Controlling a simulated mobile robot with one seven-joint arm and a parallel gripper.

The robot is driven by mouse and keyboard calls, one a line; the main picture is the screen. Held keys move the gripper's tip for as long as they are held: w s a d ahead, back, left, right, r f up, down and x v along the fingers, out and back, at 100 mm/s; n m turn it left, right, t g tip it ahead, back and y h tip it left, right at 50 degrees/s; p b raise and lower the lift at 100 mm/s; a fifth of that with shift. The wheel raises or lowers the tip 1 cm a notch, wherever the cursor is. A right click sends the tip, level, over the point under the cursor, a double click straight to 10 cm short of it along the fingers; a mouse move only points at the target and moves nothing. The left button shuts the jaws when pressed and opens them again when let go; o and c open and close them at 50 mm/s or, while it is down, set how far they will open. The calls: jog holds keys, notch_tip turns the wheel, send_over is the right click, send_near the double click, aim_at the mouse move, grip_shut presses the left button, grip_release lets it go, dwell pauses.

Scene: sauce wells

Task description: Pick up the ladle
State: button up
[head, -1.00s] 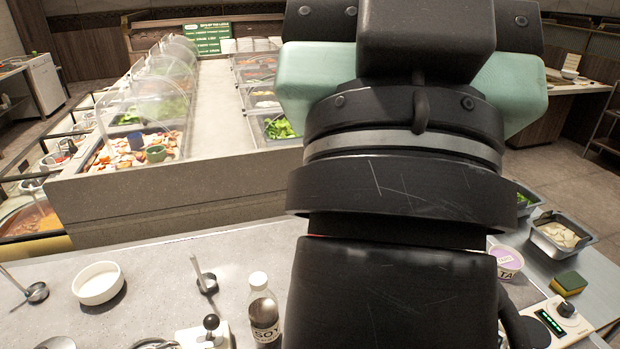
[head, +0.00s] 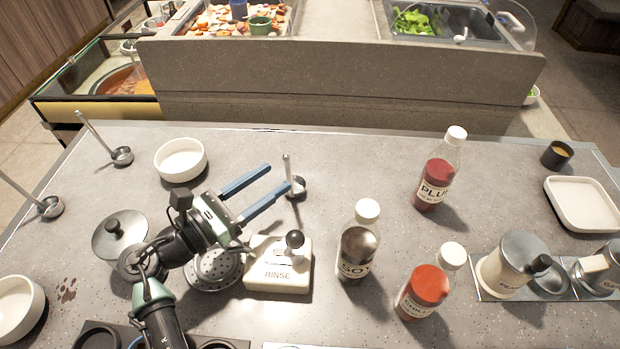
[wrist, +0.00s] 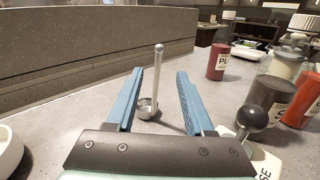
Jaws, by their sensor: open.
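A small metal ladle (head: 298,186) stands on the grey counter, its thin handle pointing up. My gripper (head: 278,179) is open, its blue fingers stretched toward this ladle, with the tips close to it in the head view. In the wrist view the ladle's handle (wrist: 158,75) shows in the gap between the two open fingers (wrist: 160,74), and its bowl sits low near the left finger. I cannot tell whether a finger touches it. Two similar ladles stand at the left, one near the back (head: 122,156) and one nearer the left edge (head: 51,207).
A rinse unit (head: 278,273) with a black knob is just in front of the ladle. A soy bottle (head: 357,250), a plum bottle (head: 436,180) and a chili bottle (head: 425,292) stand to the right. A white bowl (head: 181,160) is at left. A raised stone wall (head: 330,85) backs the counter.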

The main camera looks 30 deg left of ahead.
aim_at(286, 170)
jog(key=x, duration=0.3)
jog(key=shift+w+d, duration=0.1)
jog(key=shift+w, duration=0.2)
jog(key=shift+x, duration=2.4)
jog(key=shift+f, duration=0.2)
grip_shut()
